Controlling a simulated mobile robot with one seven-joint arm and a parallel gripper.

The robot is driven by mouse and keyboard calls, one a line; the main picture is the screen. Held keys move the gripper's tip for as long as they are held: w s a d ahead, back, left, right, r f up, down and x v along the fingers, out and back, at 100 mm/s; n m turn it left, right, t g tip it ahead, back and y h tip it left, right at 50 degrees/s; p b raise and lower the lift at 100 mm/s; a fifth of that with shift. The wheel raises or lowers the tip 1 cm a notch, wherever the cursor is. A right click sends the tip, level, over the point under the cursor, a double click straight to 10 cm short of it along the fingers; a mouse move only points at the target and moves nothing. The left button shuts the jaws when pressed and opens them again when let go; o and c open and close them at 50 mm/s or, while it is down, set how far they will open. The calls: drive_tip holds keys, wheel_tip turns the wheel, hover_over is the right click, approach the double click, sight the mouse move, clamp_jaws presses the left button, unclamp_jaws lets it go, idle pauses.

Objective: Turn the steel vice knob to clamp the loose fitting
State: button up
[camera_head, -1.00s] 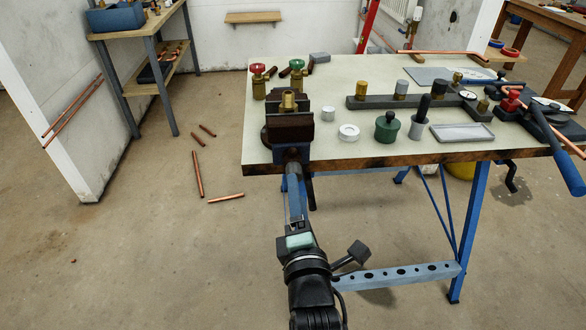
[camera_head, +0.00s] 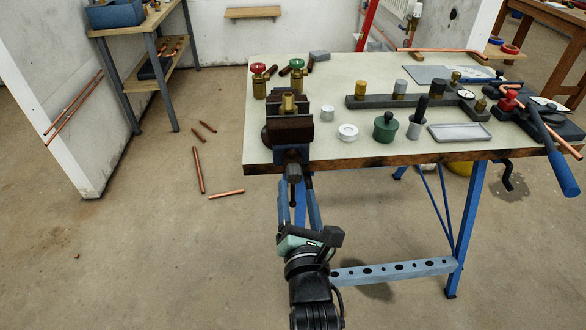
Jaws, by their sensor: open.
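The dark vice (camera_head: 291,133) stands at the front left edge of the workbench. A brass fitting (camera_head: 289,104) sits upright at its jaws; whether it is gripped cannot be told. The grey steel vice knob (camera_head: 293,172) sticks out from the vice's front, below the bench edge, and is uncovered. My gripper (camera_head: 306,196) is just below and in front of the knob, pointing toward the bench. It is open and apparently empty. Its fingers are hard to separate from the blue bench leg behind.
The workbench top (camera_head: 340,85) holds red and green valves (camera_head: 258,80), a white ring (camera_head: 348,132), a green pot (camera_head: 385,127) and a grey tray (camera_head: 460,132). A blue perforated rail (camera_head: 395,271) runs low on the right. Floor at left is mostly clear, with several copper pipes (camera_head: 198,170).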

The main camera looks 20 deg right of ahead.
sight(295, 179)
drive_tip(key=shift+b+x, duration=0.3)
drive_tip(key=shift+x, duration=0.85)
drive_tip(key=shift+w+f+b, duration=0.2)
drive_tip(key=shift+b, duration=0.3)
drive_tip(key=shift+w+d+b, duration=0.3)
drive_tip(key=shift+w+b, duration=0.4)
drive_tip(key=shift+b, duration=0.2)
drive_tip(key=shift+w+r, duration=0.15)
drive_tip(key=shift+w, duration=0.05)
clamp_jaws()
